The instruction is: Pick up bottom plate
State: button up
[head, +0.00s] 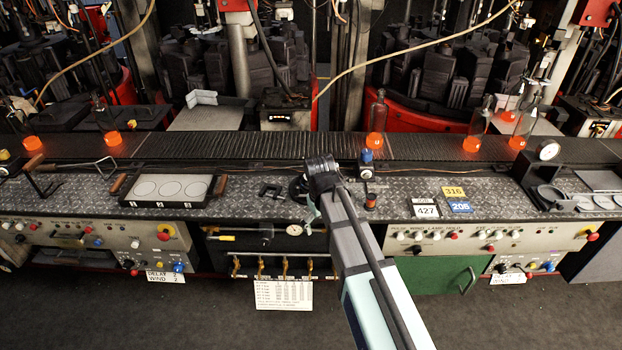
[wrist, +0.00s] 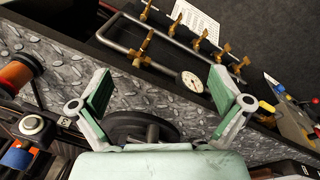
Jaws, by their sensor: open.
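My gripper (wrist: 158,92) is open and empty. Its two green-padded fingers stand wide apart above the diamond-plate bench top in the wrist view. In the head view my arm hides most of the gripper, and only a pale green finger (head: 312,210) shows beside it. A dark round part (wrist: 140,130) lies on the bench below and between the fingers, partly hidden by the gripper body. Part of it also shows left of my arm in the head view (head: 297,188). I cannot tell whether this is the bottom plate.
A tray with three white discs (head: 165,189) lies to the left. A small dark clamp-like part (head: 271,191) lies nearby. A pressure gauge (head: 294,230) and brass valves (head: 284,267) sit below the bench edge. Number tags (head: 455,193) lie at right. A conveyor (head: 250,147) runs behind.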

jog(key=w+a+r+n, duration=0.1)
jog(key=w+r, duration=0.1)
jog(key=w, duration=0.1)
jog(key=w+r+n, duration=0.1)
jog(key=w+r, duration=0.2)
jog(key=w+a+r+n+b, duration=0.1)
jog(key=w+r+n, duration=0.1)
jog(key=w, duration=0.1)
jog(key=shift+w+a+r+g, duration=0.25)
jog(key=shift+a+r+g, duration=0.05)
jog(key=shift+r, duration=0.05)
jog(key=w+a+r+n+b, duration=0.15)
jog(key=w+r+n, duration=0.5)
jog(key=r, duration=0.65)
jog(key=shift+m+g+y, duration=0.35)
jog(key=shift+g+y, duration=0.05)
notch_tip(320, 180, down, 12)
jog(key=p, duration=0.4)
jog(key=shift+w+a, duration=0.1)
jog(key=shift+w, duration=0.05)
jog(key=shift+f+p, duration=0.7)
jog(key=shift+f, duration=0.15)
jog(key=shift+a+f+p, duration=0.1)
jog(key=shift+f+p, duration=0.45)
jog(key=shift+f, duration=1.25)
jog(key=c, duration=1.8)
